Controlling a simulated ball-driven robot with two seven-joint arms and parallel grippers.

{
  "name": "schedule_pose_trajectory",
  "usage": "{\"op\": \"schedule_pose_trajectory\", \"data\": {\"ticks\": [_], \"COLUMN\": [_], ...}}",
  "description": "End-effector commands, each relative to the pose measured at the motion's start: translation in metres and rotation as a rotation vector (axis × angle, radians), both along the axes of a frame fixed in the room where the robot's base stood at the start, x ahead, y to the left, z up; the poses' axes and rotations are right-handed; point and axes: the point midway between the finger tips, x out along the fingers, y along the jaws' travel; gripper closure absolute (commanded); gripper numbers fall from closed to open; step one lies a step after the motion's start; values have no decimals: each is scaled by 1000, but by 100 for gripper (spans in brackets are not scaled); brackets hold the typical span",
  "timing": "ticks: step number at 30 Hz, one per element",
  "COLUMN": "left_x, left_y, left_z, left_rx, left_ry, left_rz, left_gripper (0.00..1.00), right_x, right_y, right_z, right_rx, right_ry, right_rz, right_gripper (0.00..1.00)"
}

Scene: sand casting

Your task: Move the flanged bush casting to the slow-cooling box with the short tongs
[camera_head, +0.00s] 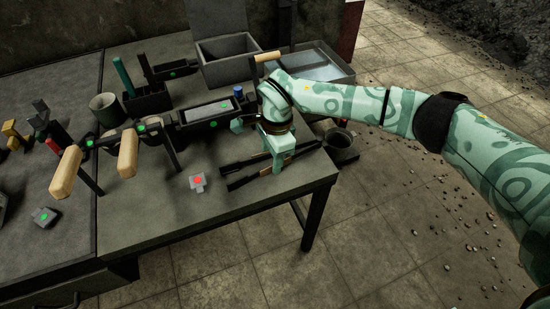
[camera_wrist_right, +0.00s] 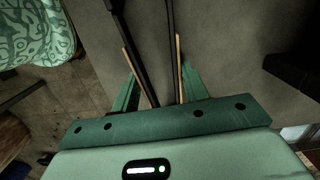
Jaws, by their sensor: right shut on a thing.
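The short tongs (camera_head: 243,163) are two dark bars lying low over the table's right part, their tips toward the left. My right gripper (camera_head: 277,161) points down and is shut on them; in the right wrist view the bars (camera_wrist_right: 143,55) run up from between its green fingers (camera_wrist_right: 158,88). A small grey piece with a red spot (camera_head: 198,182), perhaps the flanged bush casting, lies on the table left of the tongs' tips, apart from them. A grey open box (camera_head: 232,70) at the back, perhaps the slow-cooling box, has a raised lid. My left gripper is not in view.
A dark long tray (camera_head: 205,113) sits behind the grey piece. Wooden-handled tools (camera_head: 127,152) stand at the left, with a cup (camera_head: 105,108) behind. A bucket (camera_head: 341,145) stands off the table's right edge. The table's front middle is clear.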

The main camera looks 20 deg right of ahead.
Motion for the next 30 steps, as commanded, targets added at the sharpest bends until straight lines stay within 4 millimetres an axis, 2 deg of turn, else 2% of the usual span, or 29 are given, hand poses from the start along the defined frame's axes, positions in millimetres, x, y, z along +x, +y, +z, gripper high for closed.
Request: {"op": "schedule_pose_trajectory", "data": {"ticks": [2,6,21,25,30], "left_x": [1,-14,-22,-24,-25], "left_y": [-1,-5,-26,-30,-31], "left_z": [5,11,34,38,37], "left_rx": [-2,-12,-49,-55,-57], "left_ry": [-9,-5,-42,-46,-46], "left_rz": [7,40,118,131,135], "left_gripper": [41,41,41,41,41], "right_x": [1,1,1,1,0], "right_y": [0,0,0,0,0], "right_z": [13,36,110,120,120], "right_rx": [1,1,0,0,0], "right_ry": [-7,-9,-8,-5,-1], "right_rz": [0,0,-1,0,0], "right_gripper": [61,61,61,61,61]}}
